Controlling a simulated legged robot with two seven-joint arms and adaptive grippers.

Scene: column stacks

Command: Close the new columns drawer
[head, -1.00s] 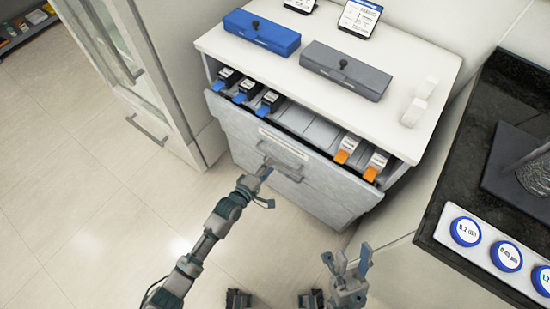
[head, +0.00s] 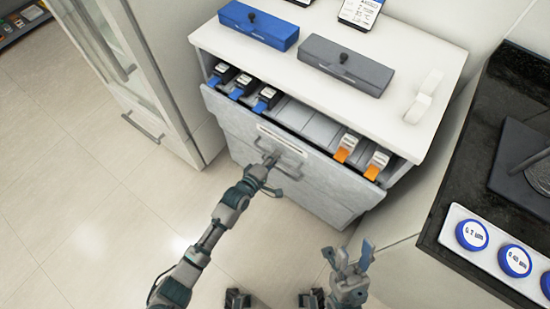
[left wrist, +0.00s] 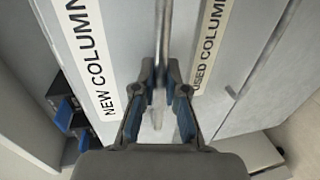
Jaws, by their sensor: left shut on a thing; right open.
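The new columns drawer (head: 230,113) is the top drawer of the white cabinet and stands partly open. It holds several blue-ended columns at its left and two orange-ended columns (head: 345,147) at its right. In the left wrist view its "NEW COLUMN" label (left wrist: 88,50) shows left of the handle. My left gripper (head: 271,160) is at the drawer front and is shut on the drawer handle (head: 290,172); in the left wrist view the fingers (left wrist: 160,85) close around the bar. My right gripper (head: 348,262) is open and empty, low in the head view, apart from the cabinet.
A blue box (head: 258,26) and a grey box (head: 345,66) sit on the cabinet top (head: 400,60). A dark counter (head: 480,130) with a tray of blue-ringed discs (head: 472,234) is at the right. A tall cabinet (head: 150,80) stands at the left. The floor is clear.

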